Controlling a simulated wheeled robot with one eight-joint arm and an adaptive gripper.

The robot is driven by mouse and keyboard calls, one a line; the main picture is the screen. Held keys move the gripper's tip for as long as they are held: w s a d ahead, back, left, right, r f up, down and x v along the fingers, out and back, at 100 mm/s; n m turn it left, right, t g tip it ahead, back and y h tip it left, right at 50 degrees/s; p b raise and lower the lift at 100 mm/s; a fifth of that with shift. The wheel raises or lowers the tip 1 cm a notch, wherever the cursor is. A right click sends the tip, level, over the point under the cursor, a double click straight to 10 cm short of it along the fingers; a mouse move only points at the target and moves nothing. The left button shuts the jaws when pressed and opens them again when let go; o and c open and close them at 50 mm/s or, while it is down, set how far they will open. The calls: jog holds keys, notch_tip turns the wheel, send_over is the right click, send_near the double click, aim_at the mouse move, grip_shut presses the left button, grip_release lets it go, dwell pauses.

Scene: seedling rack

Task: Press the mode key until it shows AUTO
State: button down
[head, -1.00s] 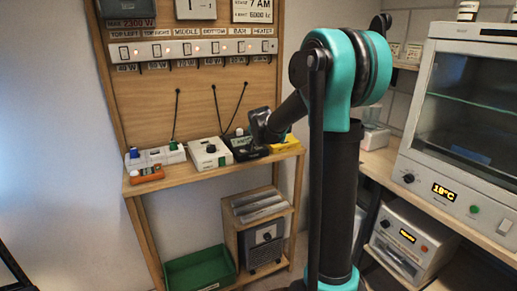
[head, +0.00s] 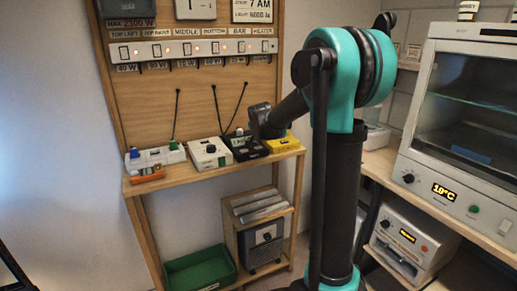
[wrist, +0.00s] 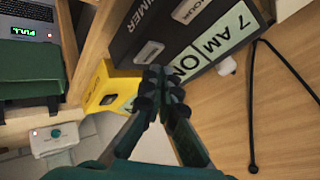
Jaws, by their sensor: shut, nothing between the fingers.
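The black timer box (head: 246,150) stands on the shelf in the head view, between a white box and a yellow box. In the wrist view the timer (wrist: 130,30) fills the top middle, seen tilted. Its pale display (wrist: 222,43) reads 7 AM and ON. One light key label (wrist: 187,8) reads HOUR; another pale label (wrist: 149,52) is too small to read. My gripper (wrist: 160,74) is shut and empty, its tips in front of the timer's edge near that second label and the display. I cannot tell whether they touch. In the head view my gripper's tips are hidden.
The yellow box (head: 284,145) stands right beside the timer. A white box (head: 209,153) with a dark knob is on its left. Cords hang on the wooden back panel (head: 150,95). An orange item (head: 147,175) lies at the shelf's left.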

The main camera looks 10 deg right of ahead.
aim_at(259, 148)
jog(key=shift+r, duration=2.55)
jog(key=shift+s+f, duration=0.1)
jog(key=s+d+f+n+g, duration=0.1)
jog(key=s+f+n, duration=0.2)
jog(key=s+f, duration=0.4)
jog(key=s+d+f+n+g, duration=0.1)
jog(key=s+f, duration=0.6)
jog(key=s, duration=1.3)
jog(key=s+d+f+n+g+y, duration=0.1)
jog(key=s+f+n, duration=0.5)
jog(key=s, duration=0.7)
notch_tip(259, 148, down, 2)
jog(key=shift+s+d+f+g, duration=0.1)
jog(key=shift+s+d+g, duration=0.35)
jog(key=shift+g, duration=0.55)
jog(key=shift+w, duration=0.15)
